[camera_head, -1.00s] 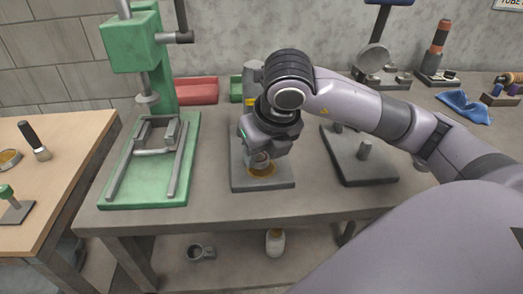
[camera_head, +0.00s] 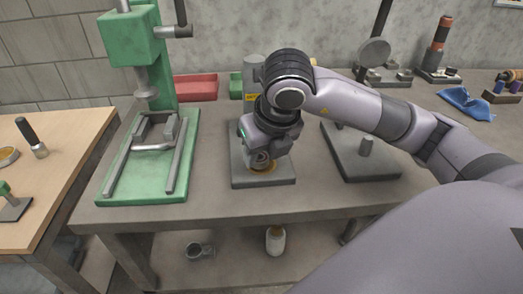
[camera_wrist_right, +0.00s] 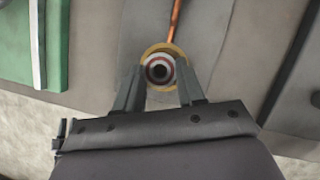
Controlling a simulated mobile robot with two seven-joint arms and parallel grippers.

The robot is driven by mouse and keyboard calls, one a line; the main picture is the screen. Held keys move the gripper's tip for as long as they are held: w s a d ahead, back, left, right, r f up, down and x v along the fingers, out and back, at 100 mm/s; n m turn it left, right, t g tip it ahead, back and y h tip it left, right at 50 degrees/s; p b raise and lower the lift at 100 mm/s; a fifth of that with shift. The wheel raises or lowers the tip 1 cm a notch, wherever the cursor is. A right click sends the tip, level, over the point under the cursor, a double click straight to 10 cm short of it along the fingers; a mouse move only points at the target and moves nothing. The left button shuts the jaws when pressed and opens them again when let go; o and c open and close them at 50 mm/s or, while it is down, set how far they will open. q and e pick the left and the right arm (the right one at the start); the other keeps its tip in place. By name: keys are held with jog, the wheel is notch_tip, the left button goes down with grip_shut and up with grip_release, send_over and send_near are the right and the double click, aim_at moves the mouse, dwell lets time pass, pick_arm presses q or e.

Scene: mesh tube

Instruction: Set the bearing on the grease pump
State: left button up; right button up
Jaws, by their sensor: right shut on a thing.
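My right gripper (camera_head: 262,152) is shut on the bearing (camera_head: 261,158), a small ring held just above the grease pump (camera_head: 242,178). The pump has a grey base plate, a brass-coloured round seat and a grey cylinder with a yellow label behind. In the right wrist view the bearing (camera_wrist_right: 158,70) sits between the two fingertips (camera_wrist_right: 160,88), with a pale and dark red face and a dark bore. The brass seat (camera_wrist_right: 176,51) shows around and behind it, roughly centred. I cannot tell whether bearing and seat touch. My left gripper is not in view.
A green press (camera_head: 117,188) stands left of the pump. A dark plate with posts (camera_head: 372,172) lies to its right. A red tray (camera_head: 196,88) and a blue cloth (camera_head: 464,102) lie farther back. A wooden table (camera_head: 66,150) stands at left.

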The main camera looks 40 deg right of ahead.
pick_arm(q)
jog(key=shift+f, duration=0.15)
pick_arm(e)
jog(key=shift+f, duration=0.1)
jog(key=o, duration=1.2)
jog(key=shift+c, duration=0.2)
jog(key=shift+s+a+r, duration=0.1)
jog(key=shift+s+r, duration=0.05)
jog(key=shift+r, duration=0.4)
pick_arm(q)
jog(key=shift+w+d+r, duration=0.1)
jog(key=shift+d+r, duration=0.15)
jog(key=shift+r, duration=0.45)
pick_arm(e)
jog(key=v, duration=0.6)
jog(key=shift+s+f, duration=0.1)
jog(key=shift+s, duration=0.1)
